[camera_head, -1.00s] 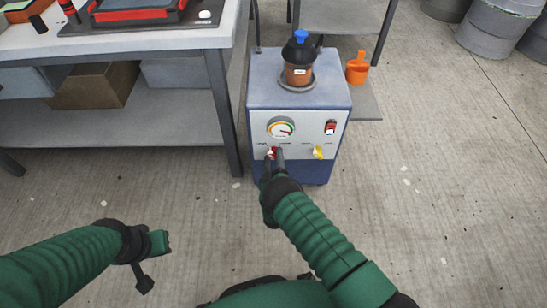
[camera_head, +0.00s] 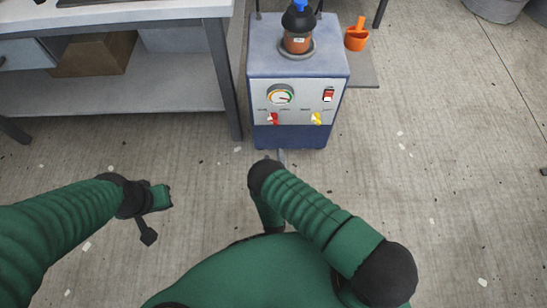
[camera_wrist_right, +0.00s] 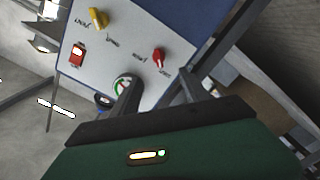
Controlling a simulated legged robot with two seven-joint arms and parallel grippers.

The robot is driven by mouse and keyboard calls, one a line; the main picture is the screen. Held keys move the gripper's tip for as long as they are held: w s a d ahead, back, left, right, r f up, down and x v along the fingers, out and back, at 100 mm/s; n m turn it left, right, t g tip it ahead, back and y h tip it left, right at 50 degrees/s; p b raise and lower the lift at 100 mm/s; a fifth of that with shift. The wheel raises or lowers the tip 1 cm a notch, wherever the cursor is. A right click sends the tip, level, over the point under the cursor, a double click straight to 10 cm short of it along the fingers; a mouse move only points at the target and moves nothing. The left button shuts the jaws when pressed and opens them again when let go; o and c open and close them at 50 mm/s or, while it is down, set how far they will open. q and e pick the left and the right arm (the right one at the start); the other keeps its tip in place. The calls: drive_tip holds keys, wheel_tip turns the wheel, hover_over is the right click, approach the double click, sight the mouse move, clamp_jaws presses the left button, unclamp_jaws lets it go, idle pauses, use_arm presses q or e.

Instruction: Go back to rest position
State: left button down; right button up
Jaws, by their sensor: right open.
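My right gripper (camera_head: 281,157) is mostly hidden behind its own wrist in the head view, in front of the blue pump unit (camera_head: 298,56). In the right wrist view my right gripper (camera_wrist_right: 158,90) has its two fingers apart with nothing between them. The red knob (camera_head: 273,119) and yellow knob (camera_head: 316,118) on the unit's front panel are clear of the fingers. The red knob (camera_wrist_right: 158,56) also shows in the wrist view. My left gripper (camera_head: 150,215) is low at the left over bare floor; its opening is unclear.
A workbench (camera_head: 225,70) with a lower shelf stands at the left.

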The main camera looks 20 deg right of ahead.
drive_tip(key=shift+s+a, duration=0.15)
drive_tip(key=shift+s, duration=0.3)
